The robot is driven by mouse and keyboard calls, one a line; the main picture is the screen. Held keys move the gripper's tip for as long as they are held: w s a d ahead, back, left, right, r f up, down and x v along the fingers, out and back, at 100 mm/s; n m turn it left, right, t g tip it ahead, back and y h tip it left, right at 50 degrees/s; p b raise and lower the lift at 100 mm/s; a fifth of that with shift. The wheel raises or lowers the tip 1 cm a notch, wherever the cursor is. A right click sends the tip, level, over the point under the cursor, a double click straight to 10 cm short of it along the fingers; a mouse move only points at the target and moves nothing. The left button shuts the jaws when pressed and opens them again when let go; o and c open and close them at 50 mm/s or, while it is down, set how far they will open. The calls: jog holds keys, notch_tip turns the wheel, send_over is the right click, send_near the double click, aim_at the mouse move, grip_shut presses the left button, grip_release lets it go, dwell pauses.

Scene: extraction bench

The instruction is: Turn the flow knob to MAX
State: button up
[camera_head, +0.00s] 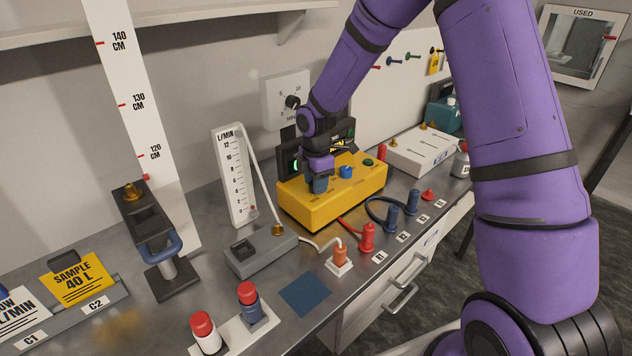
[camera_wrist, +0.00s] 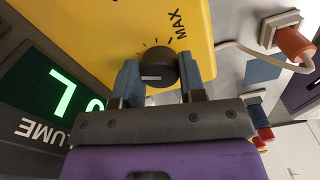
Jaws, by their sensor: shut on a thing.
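The flow knob (camera_wrist: 160,60) is a black round dial on a yellow box (camera_wrist: 90,25), seen close in the wrist view. Its white pointer line points to the left of the picture. The printed MAX label is up and to the right of the knob, with tick marks around the dial. My gripper (camera_wrist: 160,77) has one blue-grey finger on each side of the knob and is shut on it.
A dark unit with a lit green display (camera_wrist: 62,95) stands close behind. A sloped flow scale (camera_head: 236,180) and red plug (camera_head: 367,238) are nearby.

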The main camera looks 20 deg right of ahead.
jog(key=shift+m, duration=0.4)
jog(key=m, duration=0.4)
jog(key=shift+m, duration=0.3)
jog(key=m, duration=0.5)
jog(key=shift+m, duration=0.3)
jog(key=m, duration=0.5)
jog(key=shift+a, duration=0.1)
jog(key=m, duration=0.6)
jog(key=o, duration=0.9)
